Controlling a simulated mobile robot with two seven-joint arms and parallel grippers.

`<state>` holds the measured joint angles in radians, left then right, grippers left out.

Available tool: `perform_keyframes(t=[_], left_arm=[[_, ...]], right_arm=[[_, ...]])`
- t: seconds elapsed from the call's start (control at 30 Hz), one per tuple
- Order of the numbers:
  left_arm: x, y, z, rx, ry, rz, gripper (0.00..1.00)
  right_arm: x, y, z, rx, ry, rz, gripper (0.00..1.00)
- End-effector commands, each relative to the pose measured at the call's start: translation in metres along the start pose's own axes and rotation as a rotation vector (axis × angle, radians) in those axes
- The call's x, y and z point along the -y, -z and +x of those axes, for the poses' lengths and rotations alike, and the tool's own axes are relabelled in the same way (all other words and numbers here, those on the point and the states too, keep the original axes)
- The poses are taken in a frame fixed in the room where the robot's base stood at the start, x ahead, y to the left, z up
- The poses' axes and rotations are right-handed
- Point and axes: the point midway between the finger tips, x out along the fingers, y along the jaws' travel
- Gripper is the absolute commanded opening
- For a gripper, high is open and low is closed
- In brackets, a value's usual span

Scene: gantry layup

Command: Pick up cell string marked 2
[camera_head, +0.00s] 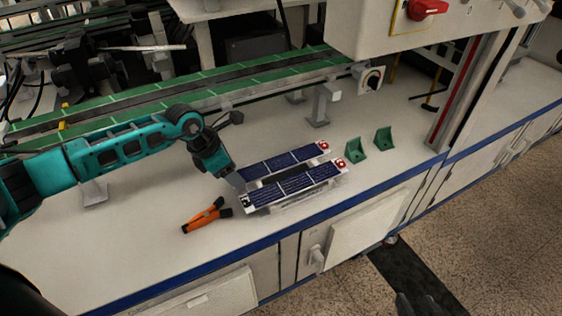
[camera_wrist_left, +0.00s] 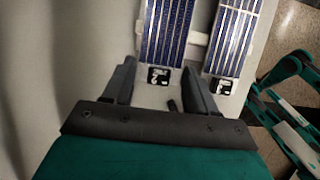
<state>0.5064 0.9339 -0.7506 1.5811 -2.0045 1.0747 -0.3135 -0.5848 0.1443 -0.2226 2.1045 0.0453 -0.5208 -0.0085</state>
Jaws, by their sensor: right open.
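Two dark blue cell strings lie side by side, a far string (camera_head: 284,161) and a near string (camera_head: 308,180), each with a red marker at its right end. I cannot read which is marked 2. My left gripper (camera_head: 238,183) is at their left ends. In the left wrist view, its open fingers (camera_wrist_left: 160,75) are either side of the labelled end of the far string (camera_wrist_left: 166,32), with nothing gripped. The near string (camera_wrist_left: 234,38) is to the right, outside the fingers. My right gripper (camera_head: 417,303) shows as a dark shape at the bottom edge, open and away from the strings.
Orange-handled pliers (camera_head: 205,216) lie left of the strings. Two green brackets (camera_head: 355,150) (camera_head: 383,139) stand to the right. A green-edged conveyor (camera_head: 240,84) runs behind. The white bench (camera_head: 130,230) is clear at the front left, with a blue front edge.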

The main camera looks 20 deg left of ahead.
Motion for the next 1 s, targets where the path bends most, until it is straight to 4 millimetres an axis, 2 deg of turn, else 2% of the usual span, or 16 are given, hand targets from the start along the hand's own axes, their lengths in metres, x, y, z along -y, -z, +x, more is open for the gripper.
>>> perform_keyframes(t=[0.03, 0.3, 0.67, 0.87, 1.0], left_arm=[[0.0, 0.0, 0.0, 0.0, 0.0, 0.0, 0.5], [0.0, 0.0, 0.0, 0.0, 0.0, 0.0, 0.26], [-0.001, -0.003, -0.008, 0.001, -0.001, 0.0, 0.26], [-0.001, -0.015, -0.036, 0.003, -0.002, 0.003, 0.26], [-0.001, -0.031, -0.073, 0.005, -0.004, 0.003, 0.26]], right_arm=[[0.0, 0.0, 0.0, 0.0, 0.0, 0.0, 0.43], [0.0, 0.0, 0.0, 0.0, 0.0, 0.0, 0.43], [0.0, 0.002, -0.001, 0.0, 0.0, 0.0, 0.43], [-0.001, 0.008, -0.005, -0.003, -0.004, -0.001, 0.43], [-0.003, 0.013, -0.009, -0.009, -0.01, -0.003, 0.43]])
